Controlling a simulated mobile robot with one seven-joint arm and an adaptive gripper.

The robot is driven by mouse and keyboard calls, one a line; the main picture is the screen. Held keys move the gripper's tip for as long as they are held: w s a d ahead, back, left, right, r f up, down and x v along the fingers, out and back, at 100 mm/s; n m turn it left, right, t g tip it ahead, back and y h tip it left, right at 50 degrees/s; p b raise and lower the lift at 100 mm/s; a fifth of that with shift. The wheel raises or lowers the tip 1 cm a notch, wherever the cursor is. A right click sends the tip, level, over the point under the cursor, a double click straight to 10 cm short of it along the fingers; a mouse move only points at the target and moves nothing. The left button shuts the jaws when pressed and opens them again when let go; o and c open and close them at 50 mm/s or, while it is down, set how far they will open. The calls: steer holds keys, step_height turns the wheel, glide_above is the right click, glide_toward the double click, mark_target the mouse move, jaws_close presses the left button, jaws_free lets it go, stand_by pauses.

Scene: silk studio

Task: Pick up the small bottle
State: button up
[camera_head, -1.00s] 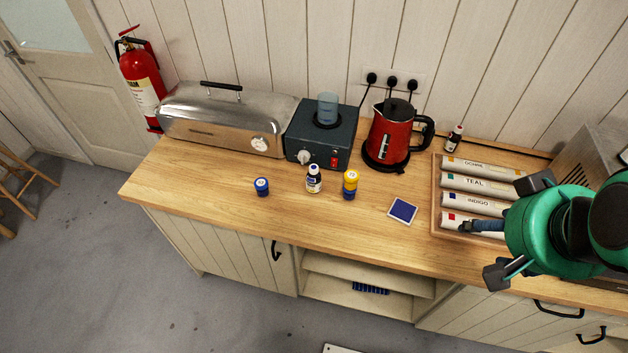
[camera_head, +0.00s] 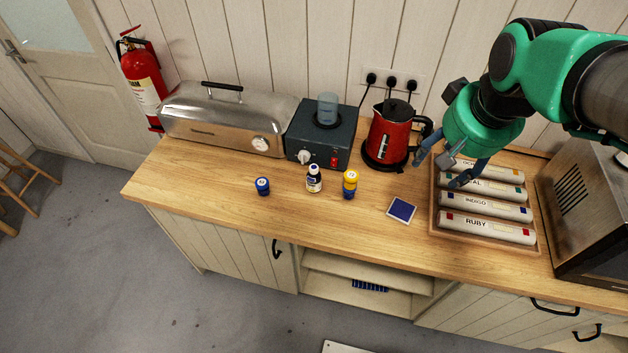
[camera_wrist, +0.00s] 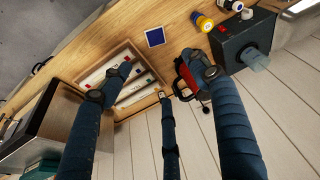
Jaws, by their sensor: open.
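A small dark bottle with a white label and blue-and-white cap (camera_head: 314,179) stands upright on the wooden counter (camera_head: 230,215), in front of the dark heater box. It shows partly at the top edge of the wrist view (camera_wrist: 230,4). A second small dark bottle, seen earlier against the back wall right of the kettle, is hidden behind my arm in the head view. My gripper (camera_head: 440,168) is open and empty, fingers pointing down over the area between the red kettle and the tray of rolls. In the wrist view its spread fingers (camera_wrist: 160,75) hold nothing.
The red kettle (camera_head: 390,135) stands close left of my gripper. The tray (camera_head: 434,215) of labelled rolls lies below, with a steel oven (camera_head: 590,215) to its right. A blue jar (camera_head: 263,187), a yellow-capped jar (camera_head: 350,184) and an ink pad (camera_head: 401,210) stand apart on the counter.

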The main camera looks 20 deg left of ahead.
steer(key=w+a+f+n+g, duration=0.1)
steer(key=w+a+f, duration=0.1)
steer(key=w+a, duration=0.4)
steer(key=n+g+p, duration=0.3)
steer(key=n, duration=0.1)
glide_above(314, 168)
steer(key=shift+h, duration=0.4)
step_height(314, 168, down, 20)
steer(key=shift+d+r, duration=0.1)
steer(key=shift+r, duration=0.05)
steer(key=shift+a+f, duration=0.2)
steer(key=shift+f, duration=0.1)
steer(key=shift+f, duration=4.25)
